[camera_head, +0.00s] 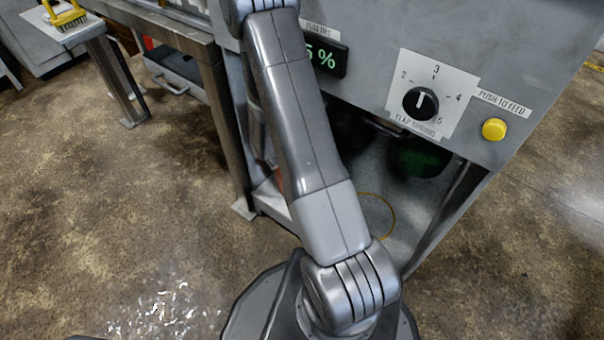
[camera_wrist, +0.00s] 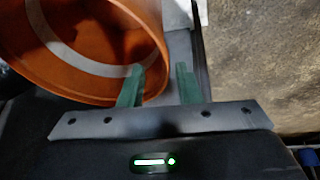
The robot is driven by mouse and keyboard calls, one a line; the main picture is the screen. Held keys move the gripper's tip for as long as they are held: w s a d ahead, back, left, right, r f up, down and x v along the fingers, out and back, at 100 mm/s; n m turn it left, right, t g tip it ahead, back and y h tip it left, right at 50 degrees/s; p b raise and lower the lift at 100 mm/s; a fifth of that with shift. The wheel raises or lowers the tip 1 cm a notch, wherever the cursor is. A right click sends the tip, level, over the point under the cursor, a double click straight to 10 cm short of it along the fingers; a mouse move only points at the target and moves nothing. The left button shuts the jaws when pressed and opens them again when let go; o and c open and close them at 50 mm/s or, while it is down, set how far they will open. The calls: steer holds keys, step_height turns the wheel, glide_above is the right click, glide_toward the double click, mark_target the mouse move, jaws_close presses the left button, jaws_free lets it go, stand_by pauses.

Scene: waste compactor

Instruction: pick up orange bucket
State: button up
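The orange bucket (camera_wrist: 110,38) fills the upper left of the wrist view, with its open mouth toward the camera and a pale band across it. My gripper (camera_wrist: 160,72) is open, its two green fingers apart. The left finger overlaps the bucket's mouth and the right finger lies outside its right rim, so the rim passes between them in the picture. I cannot tell whether either finger touches it. In the head view my arm hides the gripper and most of the space under the machine; only a small orange-red sliver (camera_head: 279,180) shows beside the arm.
The grey compactor panel (camera_head: 520,50) has a dial (camera_head: 420,102), a yellow button (camera_head: 494,129) and a display (camera_head: 325,56). Dark green rounded things (camera_head: 420,157) sit beneath. A metal leg (camera_head: 224,130) stands left of my arm. A brush (camera_head: 66,14) lies on a table. Floor at left is clear.

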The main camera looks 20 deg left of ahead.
steer(key=shift+x, duration=1.2)
steer(key=b+x, duration=0.3)
steer(key=x, duration=0.2)
steer(key=shift+s+d+f, duration=0.1)
steer(key=shift+s+f, duration=0.05)
steer(key=shift+f, duration=0.05)
steer(key=shift+r, duration=0.1)
jaws_close()
